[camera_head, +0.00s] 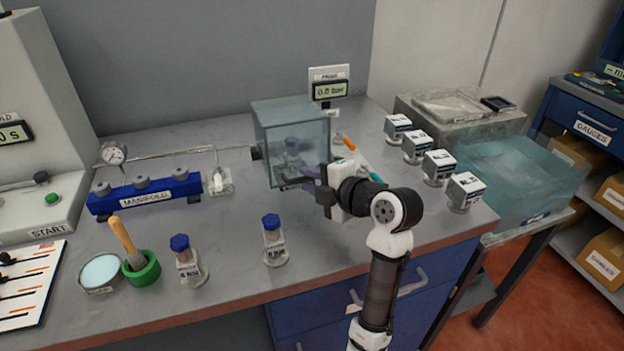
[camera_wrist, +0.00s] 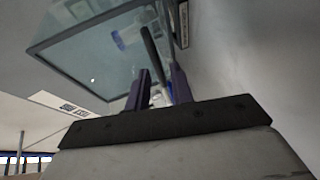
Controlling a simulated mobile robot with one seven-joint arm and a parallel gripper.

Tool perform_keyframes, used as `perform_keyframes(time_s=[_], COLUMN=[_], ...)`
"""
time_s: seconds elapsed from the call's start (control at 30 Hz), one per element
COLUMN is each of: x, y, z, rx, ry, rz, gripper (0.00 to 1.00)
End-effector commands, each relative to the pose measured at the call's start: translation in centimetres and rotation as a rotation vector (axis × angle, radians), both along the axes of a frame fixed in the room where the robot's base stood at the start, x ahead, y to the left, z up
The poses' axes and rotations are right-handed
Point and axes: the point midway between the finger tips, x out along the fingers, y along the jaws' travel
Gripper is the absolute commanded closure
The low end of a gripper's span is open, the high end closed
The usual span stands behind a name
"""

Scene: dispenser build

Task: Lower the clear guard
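The clear guard (camera_head: 292,150) is a translucent bluish box on the bench, below a small display. Bottles show dimly through it. My gripper (camera_head: 310,180) is at its lower front right edge, and the wrist hides part of that corner. In the wrist view the guard's clear panel (camera_wrist: 85,55) fills the upper left. The two purple fingers of my gripper (camera_wrist: 158,92) stand apart. A dark bar (camera_wrist: 152,50) runs in line with the gap between them. I see no finger clearly pressed on it, and cannot tell whether it touches.
A manifold (camera_head: 146,194) with a gauge and pipe is left of the guard. A clear tank (camera_head: 515,185) is beyond.

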Motion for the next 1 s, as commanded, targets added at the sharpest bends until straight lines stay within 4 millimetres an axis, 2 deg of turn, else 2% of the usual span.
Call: perform_keyframes(time_s=[0.03, 0.17, 0.57, 1.0], x=[0.0, 0.0, 0.0, -0.2], y=[0.0, 0.0, 0.0, -0.1], z=[0.0, 0.0, -0.2, -3.1], rx=[0.0, 0.0, 0.002, 0.03], ry=[0.0, 0.0, -0.004, -0.096], rz=[0.0, 0.0, 0.0, 0.0], gripper=[0.84, 1.0, 1.0, 1.0])
